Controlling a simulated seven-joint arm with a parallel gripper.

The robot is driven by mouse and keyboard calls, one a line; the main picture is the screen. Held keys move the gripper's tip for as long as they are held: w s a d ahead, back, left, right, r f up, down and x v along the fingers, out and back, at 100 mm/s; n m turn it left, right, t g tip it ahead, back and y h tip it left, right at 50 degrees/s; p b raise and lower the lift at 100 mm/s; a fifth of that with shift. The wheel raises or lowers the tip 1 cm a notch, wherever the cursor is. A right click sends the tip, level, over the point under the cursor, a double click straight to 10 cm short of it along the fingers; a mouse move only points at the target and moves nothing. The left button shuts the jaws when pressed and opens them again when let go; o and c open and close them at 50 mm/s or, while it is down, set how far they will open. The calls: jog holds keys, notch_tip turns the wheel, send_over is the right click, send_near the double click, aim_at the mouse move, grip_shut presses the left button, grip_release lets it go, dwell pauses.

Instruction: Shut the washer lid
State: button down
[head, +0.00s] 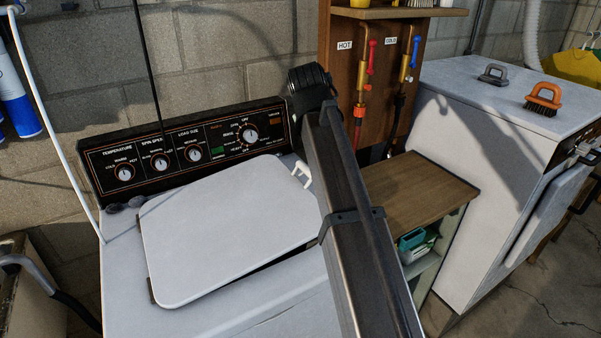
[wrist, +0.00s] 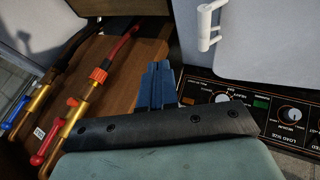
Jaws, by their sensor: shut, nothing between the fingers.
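The washer (head: 120,260) stands at the left in the head view. Its white lid (head: 225,225) lies low over the washer top, and a dark gap shows under its near edge. I cannot tell how far it is raised. A small white handle (head: 302,174) is on the lid's right edge; the handle also shows at the top of the wrist view (wrist: 208,25), with the lid (wrist: 265,35) beside it. My gripper (wrist: 158,70) has its blue fingers shut and empty, left of and below the handle in that picture, apart from it. In the head view my arm hides the gripper.
The control panel (head: 190,150) with knobs stands behind the lid. Hot and cold taps (head: 365,70) on a wooden board are behind my arm.

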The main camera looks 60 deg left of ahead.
jog(key=r+g, duration=0.1)
jog(key=g+h, duration=0.1)
jog(key=g, duration=0.3)
send_over(304, 189)
jog(key=a, duration=0.1)
notch_tip(304, 189, down, 13)
jog(key=shift+s+a+r, duration=0.1)
jog(key=shift+a, duration=0.05)
jog(key=shift+f, duration=0.6)
jog(key=shift+g, duration=0.8)
jog(key=f, duration=0.3)
jog(key=w+f, duration=0.1)
jog(key=f, duration=0.1)
jog(key=shift+f, duration=0.6)
jog(key=shift+f, duration=0.1)
